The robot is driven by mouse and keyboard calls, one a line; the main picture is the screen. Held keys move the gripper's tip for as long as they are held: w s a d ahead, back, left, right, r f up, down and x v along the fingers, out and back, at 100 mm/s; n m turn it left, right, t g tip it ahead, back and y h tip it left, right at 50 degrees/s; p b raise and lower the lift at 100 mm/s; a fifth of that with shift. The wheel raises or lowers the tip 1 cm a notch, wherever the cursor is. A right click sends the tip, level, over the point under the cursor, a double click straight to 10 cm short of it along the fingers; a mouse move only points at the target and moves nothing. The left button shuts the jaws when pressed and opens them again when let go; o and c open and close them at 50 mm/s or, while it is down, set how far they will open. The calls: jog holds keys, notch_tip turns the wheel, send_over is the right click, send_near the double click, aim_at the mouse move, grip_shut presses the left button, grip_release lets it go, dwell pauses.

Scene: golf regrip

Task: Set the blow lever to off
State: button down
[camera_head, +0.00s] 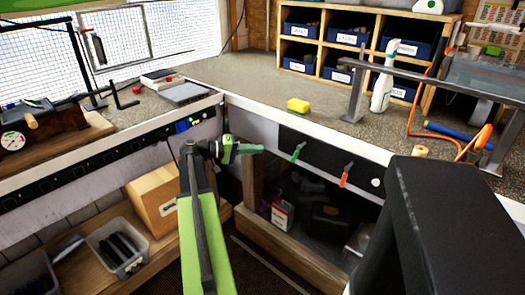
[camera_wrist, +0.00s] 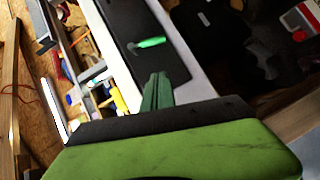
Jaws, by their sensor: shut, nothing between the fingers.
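A black panel (camera_head: 318,160) on the front of the right-hand bench carries a green-handled lever (camera_head: 297,151) and an orange-handled lever (camera_head: 345,175). Both handles slant in the head view. No label shows which one is the blow lever. My gripper (camera_head: 262,149) is shut and empty, with its green fingers pointing right toward the panel, left of the green lever and apart from it in the picture. In the wrist view my gripper (camera_wrist: 158,76) points at the panel (camera_wrist: 122,30), and the green lever (camera_wrist: 149,43) lies just beyond the fingertips. The orange lever is not seen there.
A round white knob (camera_head: 375,183) sits right of the levers. The bench edge overhangs the panel. A cardboard box (camera_head: 155,200) stands below left.

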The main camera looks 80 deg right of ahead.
aim_at(298, 152)
jog(key=s+d+f+b, duration=0.1)
jog(key=s, duration=0.4)
jog(key=s+d+f+b, duration=0.1)
jog(key=s, duration=0.4)
jog(key=shift+d+f, duration=0.25)
jog(key=shift+s, duration=0.1)
jog(key=n+b, duration=0.1)
jog(key=b, duration=0.1)
jog(key=s+f+n+g+b, duration=0.1)
jog(key=b, duration=0.1)
jog(key=shift+s+a+f+b, duration=0.2)
jog(key=shift+s+a+b, duration=0.1)
jog(key=shift+a, duration=0.1)
